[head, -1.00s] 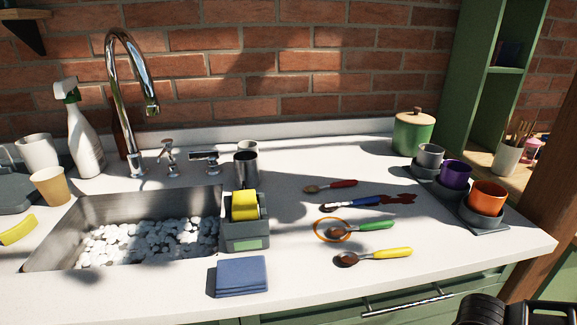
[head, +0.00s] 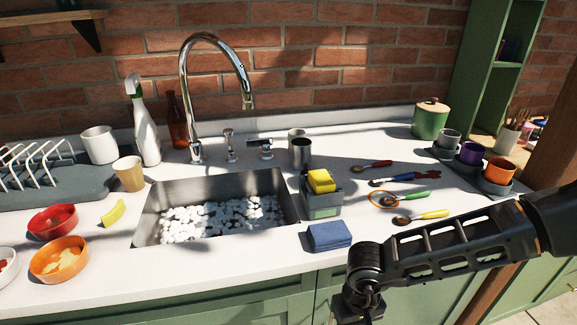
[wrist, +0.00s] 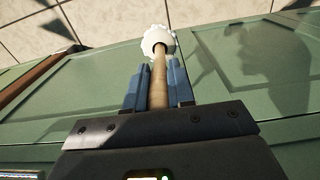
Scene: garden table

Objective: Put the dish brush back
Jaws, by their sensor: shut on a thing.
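The dish brush (wrist: 157,42) has a white round head and a wooden handle. In the wrist view, my gripper (wrist: 157,88) is shut on the handle between its blue fingers, with the head beyond the fingertips. Green cabinet fronts lie behind it. In the head view, my arm reaches in from the right and its end is at the bottom edge, in front of the counter; the brush and fingertips are out of that view. A grey sink caddy (head: 322,207) with a yellow sponge (head: 321,181) in it stands at the sink's right edge.
The sink (head: 292,205) holds white pebble-like pieces. Several spoons lie to the right. A tall faucet (head: 190,110) rises behind the sink. Bowls (head: 58,258) stand at left.

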